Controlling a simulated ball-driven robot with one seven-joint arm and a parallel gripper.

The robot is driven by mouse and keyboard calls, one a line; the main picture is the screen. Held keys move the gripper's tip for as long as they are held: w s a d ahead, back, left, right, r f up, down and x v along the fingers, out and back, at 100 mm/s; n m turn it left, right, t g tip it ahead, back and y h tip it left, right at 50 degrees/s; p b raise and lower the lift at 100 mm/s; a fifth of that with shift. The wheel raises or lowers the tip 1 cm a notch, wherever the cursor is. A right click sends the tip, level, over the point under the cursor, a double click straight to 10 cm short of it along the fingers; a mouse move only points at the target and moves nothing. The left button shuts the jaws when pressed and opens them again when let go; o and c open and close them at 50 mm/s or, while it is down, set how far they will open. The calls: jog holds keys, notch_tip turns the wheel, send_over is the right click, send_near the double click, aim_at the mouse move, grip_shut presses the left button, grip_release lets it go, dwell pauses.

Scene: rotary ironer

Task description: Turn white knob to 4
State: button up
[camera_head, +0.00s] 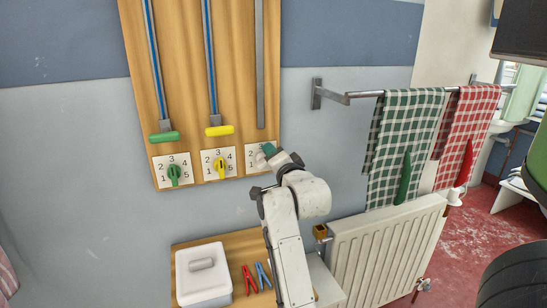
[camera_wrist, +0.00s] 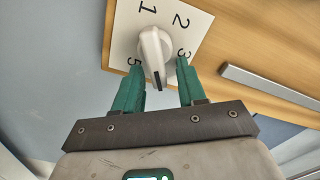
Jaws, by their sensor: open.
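The white knob (camera_wrist: 153,45) sits on a white dial plate (camera_wrist: 205,22) on the wooden board. Numbers 1, 2, 3 and 5 show on the plate; the 4 is hidden. The knob's ridge has a dark mark at its lower end in the wrist view, on the side between 3 and 5. My gripper (camera_wrist: 159,66) is open, its green fingers on either side of the ridge; whether they touch it I cannot tell. In the head view my gripper (camera_head: 267,151) covers most of this dial plate (camera_head: 252,155).
Green (camera_head: 174,173) and yellow (camera_head: 220,167) knobs are to the left on the same board. A white box (camera_head: 203,275) and red (camera_head: 249,279) and blue (camera_head: 263,275) pegs lie below. A radiator (camera_head: 386,250) and towel rail (camera_head: 365,94) stand to the right.

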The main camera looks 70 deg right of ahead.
jog(key=b+v, duration=0.1)
jog(key=v, duration=0.9)
jog(key=shift+s+a, duration=0.25)
jog(key=shift+s, duration=0.05)
